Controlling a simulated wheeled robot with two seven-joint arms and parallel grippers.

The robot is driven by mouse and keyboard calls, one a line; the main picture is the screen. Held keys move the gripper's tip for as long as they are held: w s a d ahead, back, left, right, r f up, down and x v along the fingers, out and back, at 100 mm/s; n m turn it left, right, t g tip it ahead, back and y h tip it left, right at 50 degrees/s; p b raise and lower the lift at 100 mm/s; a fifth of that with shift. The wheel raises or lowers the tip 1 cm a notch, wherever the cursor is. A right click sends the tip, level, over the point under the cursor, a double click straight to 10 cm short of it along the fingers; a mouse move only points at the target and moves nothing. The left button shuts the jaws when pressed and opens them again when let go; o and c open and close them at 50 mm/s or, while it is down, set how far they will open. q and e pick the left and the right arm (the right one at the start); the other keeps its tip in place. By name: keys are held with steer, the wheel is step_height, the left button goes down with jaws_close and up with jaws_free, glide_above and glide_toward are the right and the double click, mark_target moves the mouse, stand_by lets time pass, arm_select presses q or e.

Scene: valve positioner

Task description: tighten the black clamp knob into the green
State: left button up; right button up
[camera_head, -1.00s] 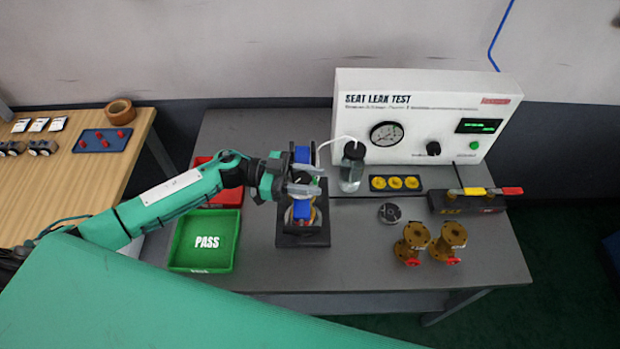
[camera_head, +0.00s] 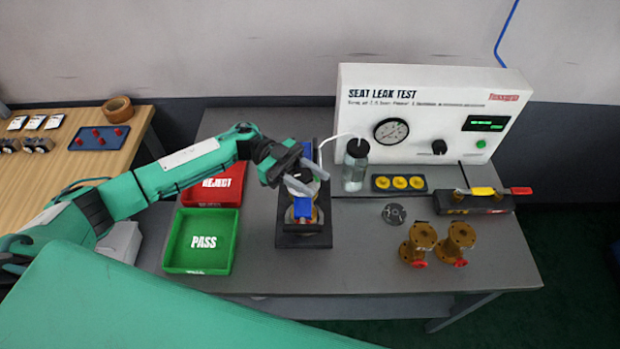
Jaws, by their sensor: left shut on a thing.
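The test stand (camera_head: 303,240) on the grey table is a black fixture with blue parts and a valve body clamped in it. My left gripper (camera_head: 318,178) is over the upper part of this stand, its grey fingers slanting down to the right. It is shut on the black clamp knob, which is mostly hidden by the fingers and wrist. The green zone for the knob cannot be made out. My right gripper is not in view.
The green PASS tray (camera_head: 202,268) and red REJECT tray (camera_head: 237,202) lie left of the stand. A bottle (camera_head: 355,166) with a tube stands close on the right. The seat leak tester (camera_head: 430,110) is behind. Two brass valves (camera_head: 420,240) stand at front right.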

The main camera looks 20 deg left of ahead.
arm_select(q)
steer(key=o, duration=1)
steer(key=shift+c, duration=0.2)
steer(key=shift+w+a+f, duration=0.1)
steer(key=shift+w+a, duration=0.05)
steer(key=shift+a, duration=0.05)
steer(key=b+v, duration=0.5)
steer(key=v, duration=0.8)
steer(key=shift+a, duration=0.15)
